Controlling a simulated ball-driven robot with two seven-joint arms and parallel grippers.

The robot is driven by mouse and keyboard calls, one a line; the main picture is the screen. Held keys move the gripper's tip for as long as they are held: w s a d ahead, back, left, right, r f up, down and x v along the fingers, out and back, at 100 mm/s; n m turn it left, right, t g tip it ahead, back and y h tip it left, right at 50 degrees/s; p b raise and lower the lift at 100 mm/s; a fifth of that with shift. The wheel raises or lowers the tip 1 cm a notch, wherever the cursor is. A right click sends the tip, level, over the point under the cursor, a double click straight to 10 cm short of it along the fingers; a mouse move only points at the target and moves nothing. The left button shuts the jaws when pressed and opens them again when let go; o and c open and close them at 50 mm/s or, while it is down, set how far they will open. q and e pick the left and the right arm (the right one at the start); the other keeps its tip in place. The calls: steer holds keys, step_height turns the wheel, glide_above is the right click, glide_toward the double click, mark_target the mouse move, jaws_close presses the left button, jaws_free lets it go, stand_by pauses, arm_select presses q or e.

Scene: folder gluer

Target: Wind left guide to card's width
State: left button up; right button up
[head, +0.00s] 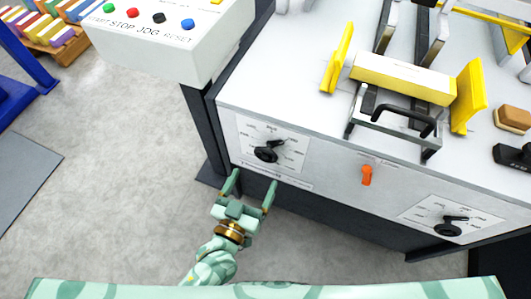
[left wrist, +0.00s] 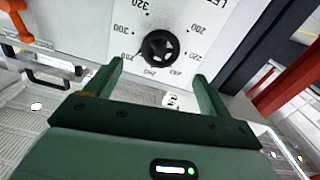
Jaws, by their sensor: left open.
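The left guide dial is a black knob (head: 268,151) on a white scale plate at the left of the machine's front face. In the left wrist view the black knob (left wrist: 160,47) shows numbers around it, ahead of my fingers and a little above the line between their tips. My left gripper (head: 253,183) is open and empty, just below and in front of the knob, apart from it. Two yellow guide plates, the left one (head: 337,58) and the right one (head: 468,96), stand on the machine top with a yellow bar between them. My right gripper is not in view.
A second black knob (head: 450,226) sits at the right of the front face, with an orange lever (head: 366,175) between the knobs. A control box (head: 170,35) with coloured buttons overhangs at the left.

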mark_target(264, 156)
arm_select(q)
steer(key=b+x, duration=0.2)
steer(key=x, duration=0.6)
steer(key=shift+w+f, duration=0.1)
steer(key=shift+w, duration=0.1)
steer(key=shift+w+d, duration=0.2)
steer(key=shift+w, duration=0.15)
steer(key=c, duration=1)
